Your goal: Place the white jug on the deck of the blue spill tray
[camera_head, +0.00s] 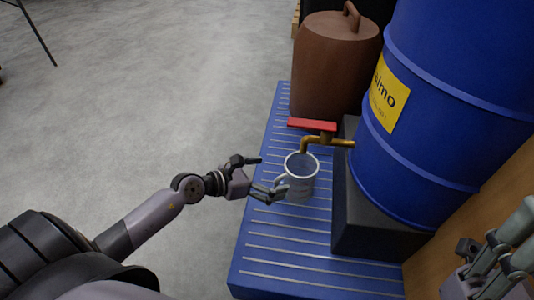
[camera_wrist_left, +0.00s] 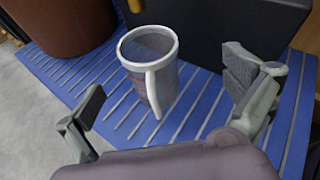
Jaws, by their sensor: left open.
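The white jug (camera_head: 301,178) stands upright on the slatted deck of the blue spill tray (camera_head: 290,252), below the brass tap. In the left wrist view the jug (camera_wrist_left: 140,62) shows its open top and its handle facing my gripper. My left gripper (camera_head: 262,177) is open beside the jug on its handle side. In the left wrist view the fingers of the left gripper (camera_wrist_left: 170,105) are spread wide, with the jug beyond and between them and nothing held. My right gripper (camera_head: 492,272) is partly in view at the lower right; its fingertips are not clear.
A blue drum (camera_head: 450,100) with a yellow label lies on a dark stand (camera_head: 372,232) right of the jug. A brown can (camera_head: 335,65) stands at the tray's back.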

